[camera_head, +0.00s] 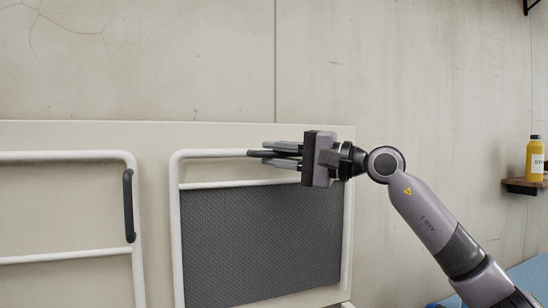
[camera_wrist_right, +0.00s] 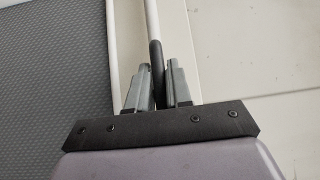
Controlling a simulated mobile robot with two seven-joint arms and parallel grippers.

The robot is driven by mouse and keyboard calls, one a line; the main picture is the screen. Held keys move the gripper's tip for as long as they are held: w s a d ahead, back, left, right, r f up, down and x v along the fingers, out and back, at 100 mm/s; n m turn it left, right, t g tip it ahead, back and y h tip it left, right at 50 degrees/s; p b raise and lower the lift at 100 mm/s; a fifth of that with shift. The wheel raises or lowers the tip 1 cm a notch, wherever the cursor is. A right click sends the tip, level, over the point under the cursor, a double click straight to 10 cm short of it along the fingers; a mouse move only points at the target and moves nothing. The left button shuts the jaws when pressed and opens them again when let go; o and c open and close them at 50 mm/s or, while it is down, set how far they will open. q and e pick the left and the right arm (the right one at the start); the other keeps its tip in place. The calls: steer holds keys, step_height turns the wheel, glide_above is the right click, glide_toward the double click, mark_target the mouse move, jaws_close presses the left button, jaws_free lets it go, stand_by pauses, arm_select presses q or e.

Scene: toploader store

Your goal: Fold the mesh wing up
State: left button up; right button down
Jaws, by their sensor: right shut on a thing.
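The mesh wing (camera_head: 262,240) is a white tubular frame with a dark grey mesh panel, standing upright against a pale board in the head view. Its mesh also shows at the left of the right wrist view (camera_wrist_right: 50,80). My right gripper (camera_head: 268,154) is at the wing's top bar, fingers pointing left. It is shut on the black grip (camera_wrist_right: 156,60) of that bar, which runs between the two fingers in the right wrist view. Part of the wing's top right is hidden behind my gripper. My left gripper is not in view.
A second white frame (camera_head: 132,250) with a black handle (camera_head: 129,205) stands to the left, without mesh showing. A yellow bottle (camera_head: 534,159) stands on a small wall shelf (camera_head: 524,186) at the far right. A blue surface lies at the lower right.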

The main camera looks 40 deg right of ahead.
steer(key=shift+w+d+f, duration=0.1)
steer(key=shift+w+d, duration=0.05)
steer(key=shift+w, duration=0.35)
steer(key=c, duration=1.2)
jaws_free()
steer(key=shift+s, duration=0.25)
steer(key=shift+o, duration=0.3)
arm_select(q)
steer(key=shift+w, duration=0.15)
arm_select(e)
steer(key=shift+s, duration=0.1)
steer(key=b+v, duration=0.3)
steer(key=v, duration=0.4)
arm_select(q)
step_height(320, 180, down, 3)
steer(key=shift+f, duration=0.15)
